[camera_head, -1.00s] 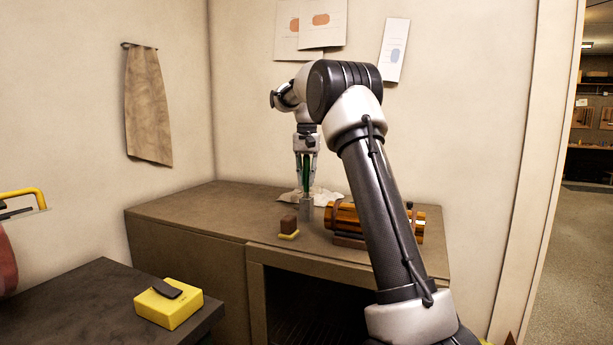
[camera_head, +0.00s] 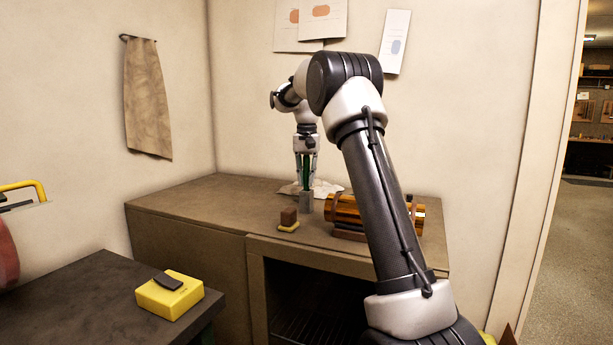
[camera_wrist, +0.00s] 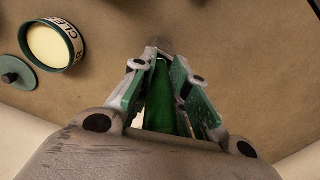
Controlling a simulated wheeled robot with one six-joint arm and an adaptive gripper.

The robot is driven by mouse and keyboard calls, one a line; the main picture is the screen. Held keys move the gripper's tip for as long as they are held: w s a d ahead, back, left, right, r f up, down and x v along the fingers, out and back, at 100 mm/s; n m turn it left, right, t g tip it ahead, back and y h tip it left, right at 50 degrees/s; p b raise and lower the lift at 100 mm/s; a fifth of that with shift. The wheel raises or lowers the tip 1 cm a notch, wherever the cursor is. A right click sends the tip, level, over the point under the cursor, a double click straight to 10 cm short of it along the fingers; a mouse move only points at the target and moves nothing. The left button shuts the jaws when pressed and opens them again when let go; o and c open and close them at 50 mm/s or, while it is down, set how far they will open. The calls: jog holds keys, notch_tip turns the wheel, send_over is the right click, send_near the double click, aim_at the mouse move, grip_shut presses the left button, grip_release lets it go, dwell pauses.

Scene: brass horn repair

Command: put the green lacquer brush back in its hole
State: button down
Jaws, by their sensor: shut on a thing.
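The green lacquer brush (camera_head: 306,175) is held upright between the fingers of my gripper (camera_head: 305,170), over the brown bench. In the wrist view, its green body (camera_wrist: 165,108) lies between the two green-padded fingers of my gripper (camera_wrist: 160,62).
Brass cylinders (camera_head: 346,209) lie right of the holder, partly behind my arm. A small brown-and-yellow block (camera_head: 288,219) is in front left. The wrist view shows an open labelled tin (camera_wrist: 52,45) and a green lid (camera_wrist: 14,76).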

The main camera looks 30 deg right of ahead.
jog(key=shift+f, duration=0.45)
jog(key=c, duration=1.3)
grip_release()
notch_tip(320, 180, up, 12)
jog(key=shift+f, duration=0.1)
